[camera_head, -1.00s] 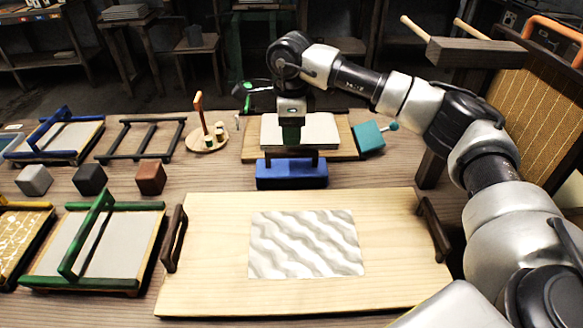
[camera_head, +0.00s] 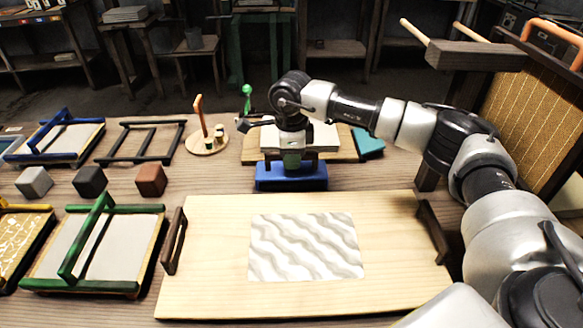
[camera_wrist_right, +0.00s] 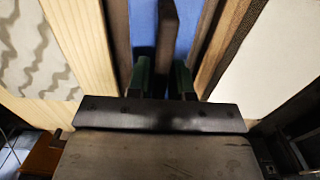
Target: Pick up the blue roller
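The blue roller (camera_head: 291,183) is a long blue, block-like piece lying crosswise on the table behind the pale board. Its dark brown handle is mostly hidden by my gripper in the head view. My right gripper (camera_head: 292,163) points down right over it. In the right wrist view, my green-tipped fingers (camera_wrist_right: 163,68) are apart. The brown handle (camera_wrist_right: 168,35) runs between them, with the blue body (camera_wrist_right: 146,30) below. A strip of blue shows beside the handle, so the fingers do not look closed on it. My left gripper is not in view.
A board (camera_head: 215,285) with side handles and a wavy white sheet (camera_head: 305,246) lies in front. A white-topped board (camera_head: 325,135) and a teal block (camera_head: 368,142) stand behind. Several framed moulds and three small cubes lie left. A tall woven screen (camera_head: 535,110) stands right.

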